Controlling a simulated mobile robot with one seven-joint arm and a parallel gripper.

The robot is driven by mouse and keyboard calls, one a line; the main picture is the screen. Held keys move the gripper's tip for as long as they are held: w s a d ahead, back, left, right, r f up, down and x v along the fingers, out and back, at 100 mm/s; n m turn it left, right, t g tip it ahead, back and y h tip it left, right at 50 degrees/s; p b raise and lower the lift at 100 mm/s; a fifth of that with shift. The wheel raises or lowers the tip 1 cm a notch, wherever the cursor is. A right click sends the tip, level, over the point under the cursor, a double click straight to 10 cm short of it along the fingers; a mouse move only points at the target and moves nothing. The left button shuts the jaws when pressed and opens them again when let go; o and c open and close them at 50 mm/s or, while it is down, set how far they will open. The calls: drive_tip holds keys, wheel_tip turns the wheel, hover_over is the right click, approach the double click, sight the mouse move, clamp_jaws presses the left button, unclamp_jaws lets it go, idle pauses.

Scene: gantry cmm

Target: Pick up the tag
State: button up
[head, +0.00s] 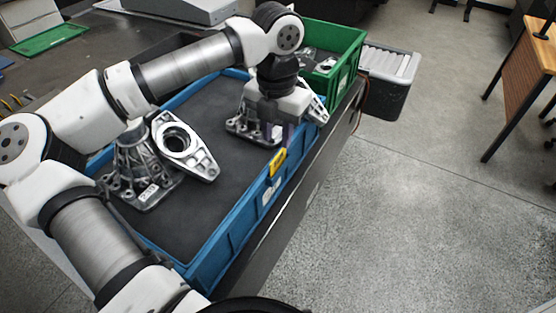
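A yellow tag (278,162) with dark marks sits at the right-hand rim of the blue tray (222,235). It appears to lie against the rim, tilted along it. My gripper (279,132) is above the far right part of the tray, a little beyond the tag and apart from it in the picture. It points downward in front of a metal casting (243,126). Its fingertips blend with the casting behind, so their opening cannot be made out.
Another metal casting (140,180) and a flanged metal part (190,150) are in the tray's left half. A green bin (345,45) with metal parts stands beyond the tray. A grey container (390,85) is at the right. The tray's near middle is bare.

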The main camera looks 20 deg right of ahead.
sight(278, 154)
drive_tip(key=shift+w+d+f+p, duration=0.1)
drive_tip(key=shift+f+p, duration=0.4)
drive_tip(key=shift+f, duration=1)
drive_tip(key=shift+d+f+p, duration=0.1)
drive_tip(key=shift+f+p, duration=0.35)
drive_tip(key=shift+f, duration=1.05)
clamp_jaws()
